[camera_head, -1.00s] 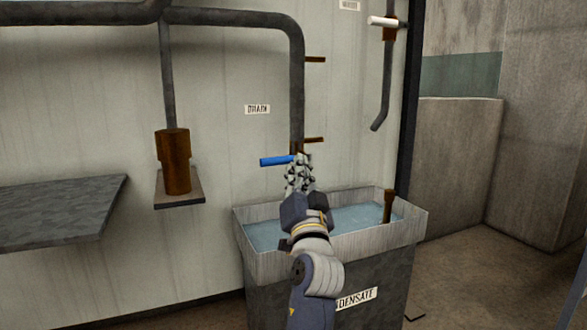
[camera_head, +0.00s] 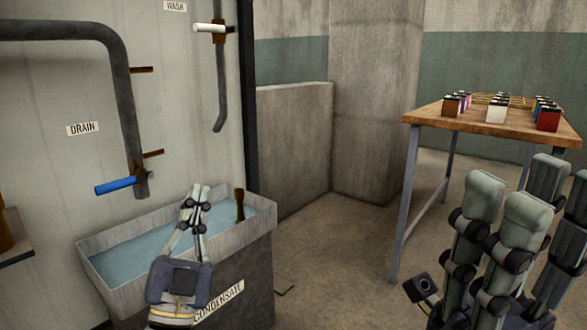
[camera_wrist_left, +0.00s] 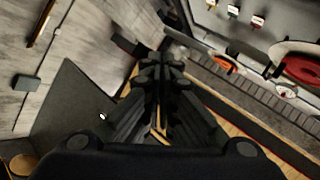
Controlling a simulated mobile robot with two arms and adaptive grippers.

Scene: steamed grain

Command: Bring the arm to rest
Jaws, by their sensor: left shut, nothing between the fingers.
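My left gripper (camera_head: 200,190) is in the head view, over the front of the grey condensate trough. Its fingers point up and away, their tips close together, with nothing between them. In the left wrist view its dark fingers (camera_wrist_left: 160,62) also lie together and are empty. My right gripper (camera_head: 525,185) stands large at the lower right of the head view, fingers upright and spread apart, with nothing seen between them. Its lower part is cut off by the frame.
The water-filled trough (camera_head: 103,272) stands below the drain pipe with its blue handle (camera_head: 115,186). A white handle (camera_head: 209,27) is on the wash pipe. A wooden table (camera_head: 480,124) with several small boxes stands right.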

